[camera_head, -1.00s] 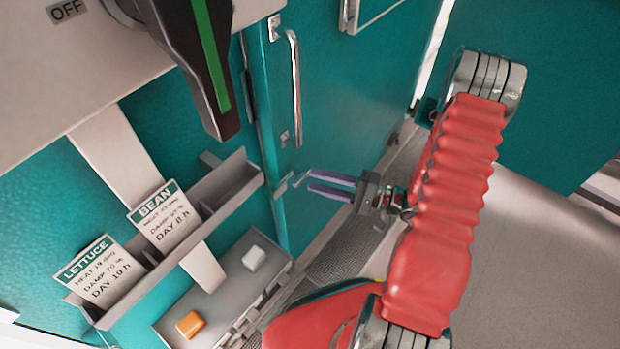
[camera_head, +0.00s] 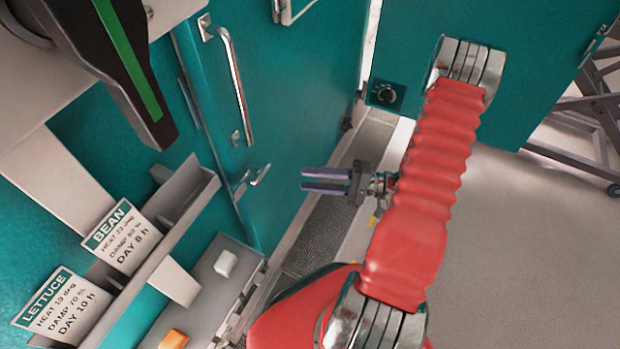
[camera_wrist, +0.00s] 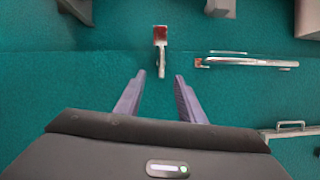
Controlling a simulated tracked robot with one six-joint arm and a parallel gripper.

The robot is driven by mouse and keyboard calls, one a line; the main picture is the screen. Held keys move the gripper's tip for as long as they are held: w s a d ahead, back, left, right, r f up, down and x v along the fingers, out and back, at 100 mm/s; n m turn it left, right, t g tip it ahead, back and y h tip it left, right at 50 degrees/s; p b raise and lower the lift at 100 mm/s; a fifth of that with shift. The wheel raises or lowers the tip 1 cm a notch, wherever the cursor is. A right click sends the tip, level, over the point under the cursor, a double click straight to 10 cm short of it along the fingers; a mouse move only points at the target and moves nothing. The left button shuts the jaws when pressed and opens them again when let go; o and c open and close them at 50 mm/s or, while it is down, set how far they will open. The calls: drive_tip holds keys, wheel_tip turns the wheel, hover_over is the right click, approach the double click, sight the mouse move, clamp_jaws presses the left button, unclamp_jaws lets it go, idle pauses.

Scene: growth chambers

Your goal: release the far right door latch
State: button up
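A small silver door latch (camera_head: 257,177) sits low at the edge of a teal door (camera_head: 290,110), below a long vertical pull handle (camera_head: 234,85). In the wrist view the latch (camera_wrist: 160,50) is a short lever with a red patch on its plate, just beyond and between my fingertips. My gripper (camera_head: 304,179) is open and empty, its two purple fingers pointing at the door. A gap separates the fingertips from the latch in the head view. In the wrist view the fingers (camera_wrist: 160,76) stand apart, and the pull handle (camera_wrist: 248,63) lies to the right.
At left are a card rack (camera_head: 160,255) with BEAN and LETTUCE cards, a grey box (camera_head: 205,300) with white and orange blocks, and a large dark switch handle (camera_head: 120,65). Another teal panel (camera_head: 540,60) stands at the right. The grey floor (camera_head: 520,250) at right is open.

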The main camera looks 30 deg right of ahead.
idle(0.4)
drive_tip(key=s+a+r+g+h, duration=0.1)
drive_tip(key=s+a+g+h, duration=0.4)
drive_tip(key=s+g, duration=0.65)
wheel_tip(320, 180, up, 14)
drive_tip(key=w+n+t+h, duration=0.2)
drive_tip(key=n+h, duration=0.2)
drive_tip(key=h, duration=0.6)
drive_tip(key=a+r+n+t, duration=0.4)
drive_tip(key=a+r, duration=0.3)
drive_tip(key=r, duration=0.3)
drive_tip(key=shift+s+a+r, duration=0.15)
drive_tip(key=shift+a+r, duration=0.1)
drive_tip(key=shift+a, duration=0.15)
